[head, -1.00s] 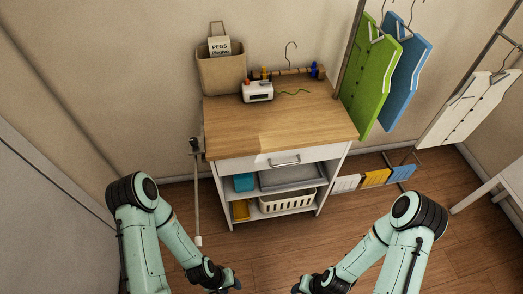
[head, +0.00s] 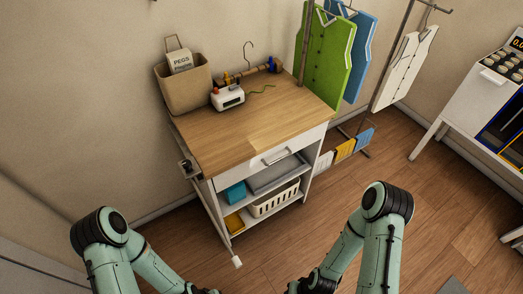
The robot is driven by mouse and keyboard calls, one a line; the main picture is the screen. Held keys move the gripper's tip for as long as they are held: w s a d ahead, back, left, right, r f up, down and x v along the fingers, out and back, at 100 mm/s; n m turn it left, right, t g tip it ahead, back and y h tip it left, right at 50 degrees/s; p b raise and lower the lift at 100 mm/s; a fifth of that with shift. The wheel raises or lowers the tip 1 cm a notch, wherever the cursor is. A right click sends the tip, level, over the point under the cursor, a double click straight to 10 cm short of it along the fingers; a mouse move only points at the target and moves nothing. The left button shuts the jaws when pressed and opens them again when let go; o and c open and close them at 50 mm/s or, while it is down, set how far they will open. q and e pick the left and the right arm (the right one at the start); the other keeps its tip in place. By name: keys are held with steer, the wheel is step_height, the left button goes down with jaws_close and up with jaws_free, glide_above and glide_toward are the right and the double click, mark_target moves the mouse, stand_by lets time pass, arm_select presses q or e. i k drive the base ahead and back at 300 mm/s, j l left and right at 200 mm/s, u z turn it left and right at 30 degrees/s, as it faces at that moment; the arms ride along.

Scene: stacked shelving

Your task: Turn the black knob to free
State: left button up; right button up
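A small black knob-like part (head: 186,166) sits at the left edge of the wooden-topped cabinet (head: 245,140), at the top of a thin rod that runs down to a white end. It is too small to read its setting. My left gripper (head: 203,291) and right gripper (head: 298,287) are at the bottom edge, low in front of the cabinet and well apart from the knob. Both are mostly cut off, so their fingers cannot be made out.
A peg bag (head: 184,88) and a small white device (head: 227,97) stand on the cabinet top. Green (head: 322,60) and blue boards hang behind right. Wooden floor is open at lower right.

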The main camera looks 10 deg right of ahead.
mark_target(186, 165)
steer(key=j+z, duration=0.2)
steer(key=j, duration=0.2)
steer(key=k+j+z, duration=0.1)
steer(key=j+z, duration=0.15)
steer(key=k+j+z, duration=0.2)
steer(key=j, duration=0.3)
steer(key=i+j+z, duration=0.2)
steer(key=z, duration=0.2)
steer(key=i+j+z, duration=0.1)
steer(key=j+z, duration=1.15)
steer(key=i+j, duration=0.05)
steer(key=j, duration=0.05)
